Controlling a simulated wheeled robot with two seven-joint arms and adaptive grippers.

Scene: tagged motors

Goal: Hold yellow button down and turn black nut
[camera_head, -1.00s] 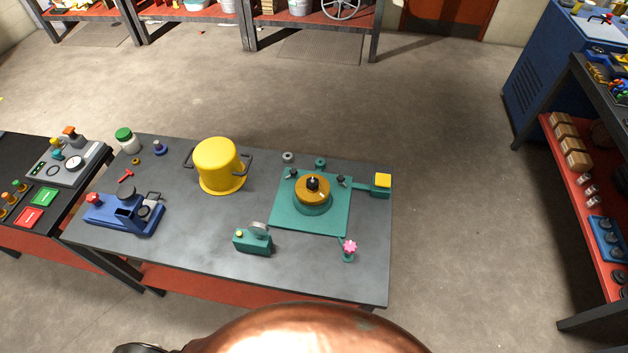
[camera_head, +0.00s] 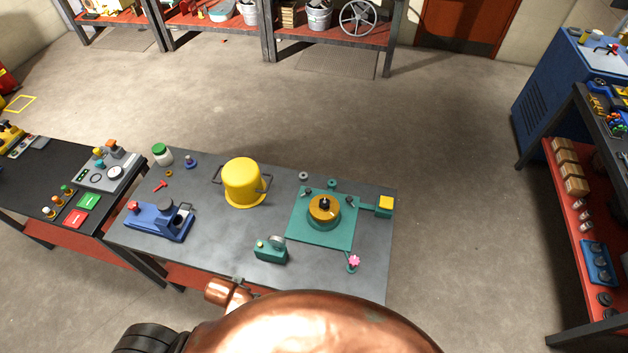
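The black nut (camera_head: 324,202) sits on top of an orange-yellow round disc (camera_head: 333,217), which rests on a teal round base on a square teal plate (camera_head: 312,236). Neither gripper shows in the head view. Copper and black parts of my own body fill the bottom edge, and nothing of mine touches the button or nut.
On the same grey table (camera_head: 215,250) stand a yellow pot (camera_head: 243,183), a blue device (camera_head: 158,222), a small teal device (camera_head: 271,250) and a pink knob (camera_head: 354,262). A control-panel table (camera_head: 40,165) adjoins at left. Bare floor lies behind and right.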

